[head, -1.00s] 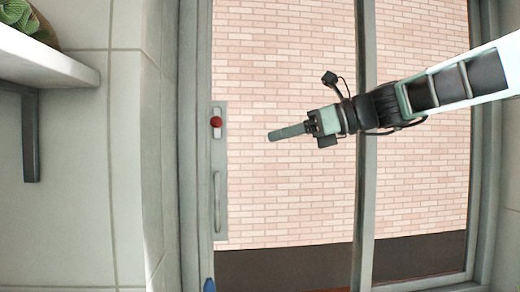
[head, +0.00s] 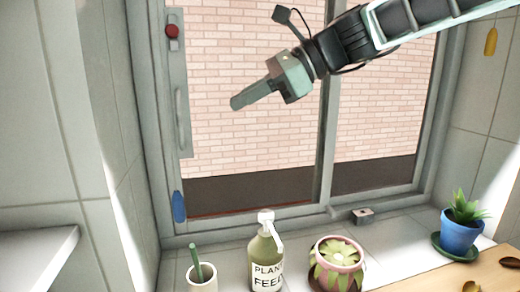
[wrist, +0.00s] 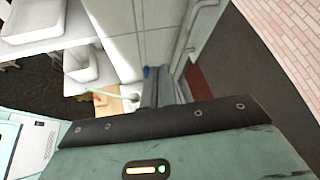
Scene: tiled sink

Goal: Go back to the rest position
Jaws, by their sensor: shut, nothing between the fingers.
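My gripper (head: 238,101) is shut and empty. In the head view it hangs in the air in front of the window, its fingers pointing down and to the left. My arm reaches in from the upper right. In the wrist view the gripper's body fills the bottom of the picture, and the fingertips cannot be made out there.
The window frame (head: 326,120) stands behind my gripper, with a red knob (head: 172,31) and a handle at its left. On the sill are a cup (head: 203,285), a plant feed bottle (head: 266,250), a pink pot (head: 345,280) and a blue pot (head: 459,235). A white shelf (head: 35,258) is at left.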

